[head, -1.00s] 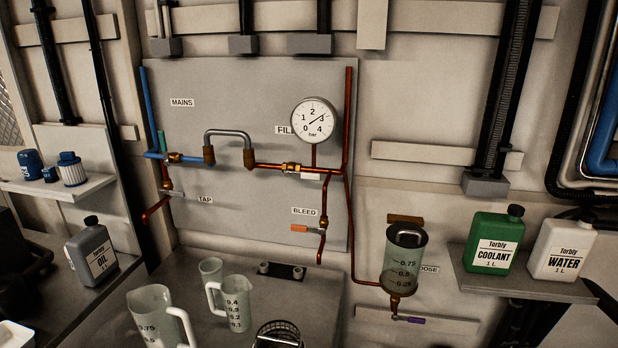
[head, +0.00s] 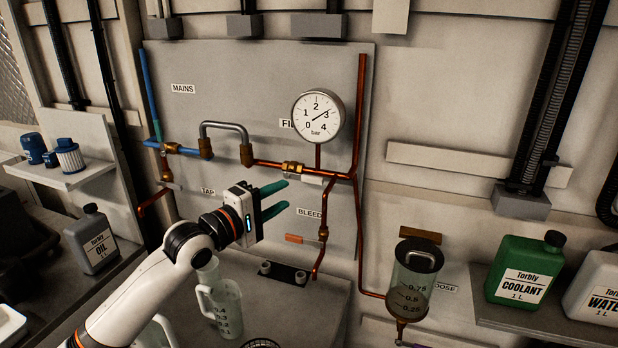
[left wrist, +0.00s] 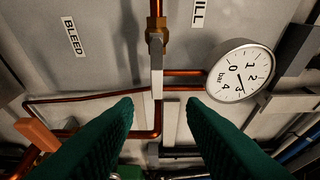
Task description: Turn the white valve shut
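The white valve lever (head: 312,180) sits at the brass valve (head: 293,168) on the copper pipe under the FILL label. It lies along the pipe, pointing right from the valve. In the left wrist view the white lever (left wrist: 157,78) hangs below its brass body (left wrist: 157,35), in line with the pipe. My left gripper (head: 286,195) has its two green fingers apart and empty, just below and left of the lever. In the left wrist view the fingertips (left wrist: 160,102) stand either side of the pipe line, with the lever beyond them; I see no contact. My right gripper is in neither view.
The gauge (head: 319,117) above the pipe reads about 3 bar. The orange bleed handle (head: 294,239) is below the gripper. A grey bent hose (head: 225,126) is up left. The dosing vessel (head: 413,280), coolant bottle (head: 525,270) and jugs (head: 220,307) stand lower.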

